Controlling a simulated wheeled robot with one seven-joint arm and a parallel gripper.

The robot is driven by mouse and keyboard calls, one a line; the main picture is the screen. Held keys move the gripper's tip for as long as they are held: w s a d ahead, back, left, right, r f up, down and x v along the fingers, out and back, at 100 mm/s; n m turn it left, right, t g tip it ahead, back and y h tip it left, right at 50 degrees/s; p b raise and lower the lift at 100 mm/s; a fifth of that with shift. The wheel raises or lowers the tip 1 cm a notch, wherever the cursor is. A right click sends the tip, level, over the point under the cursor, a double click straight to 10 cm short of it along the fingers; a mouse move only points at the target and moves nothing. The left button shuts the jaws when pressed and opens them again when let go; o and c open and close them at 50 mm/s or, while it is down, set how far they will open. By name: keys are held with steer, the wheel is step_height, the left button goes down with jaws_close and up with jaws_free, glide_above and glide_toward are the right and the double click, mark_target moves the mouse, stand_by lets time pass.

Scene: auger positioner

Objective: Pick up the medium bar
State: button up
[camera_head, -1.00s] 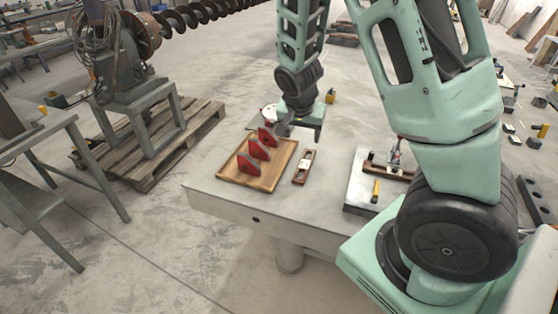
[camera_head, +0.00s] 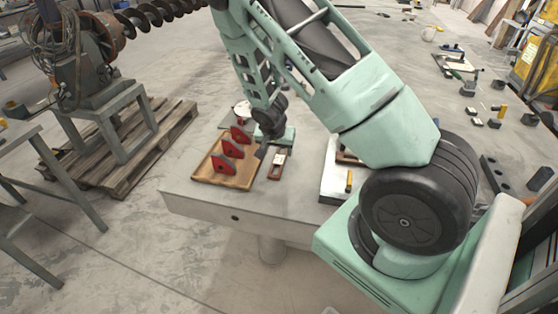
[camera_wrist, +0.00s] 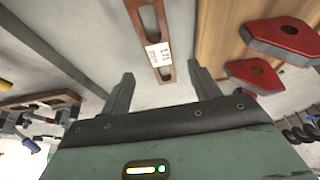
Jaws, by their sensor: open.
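A narrow brown bar with slots and a white label that seems to read 175 (camera_wrist: 152,35) lies on the table just beyond my fingertips in the wrist view. It also shows in the head view (camera_head: 277,165), to the right of the wooden tray. I take it for the medium bar. My gripper (camera_wrist: 161,74) is open and empty, and the bar's near end lies in line with the gap between its fingers. In the head view my gripper (camera_head: 262,152) hangs at the bar's left side, over the gap by the tray, and partly blends with the arm.
A wooden tray (camera_head: 205,178) with red angular blocks (camera_head: 232,150) is left of the bar. Another brown bar (camera_wrist: 38,101) lies at left in the wrist view, among small tools. A pale plate with a yellow item (camera_head: 349,182) is to the right. The table's front edge is clear.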

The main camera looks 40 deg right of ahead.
mark_target(279, 159)
steer(key=shift+p+x, duration=0.75)
steer(key=shift+x, duration=1.85)
steer(key=shift+s+a, duration=0.1)
steer(key=shift+a, duration=0.05)
steer(key=shift+c, duration=0.3)
jaws_close()
steer(key=shift+r, duration=0.1)
step_height(279, 159, up, 10)
steer(key=b, duration=0.1)
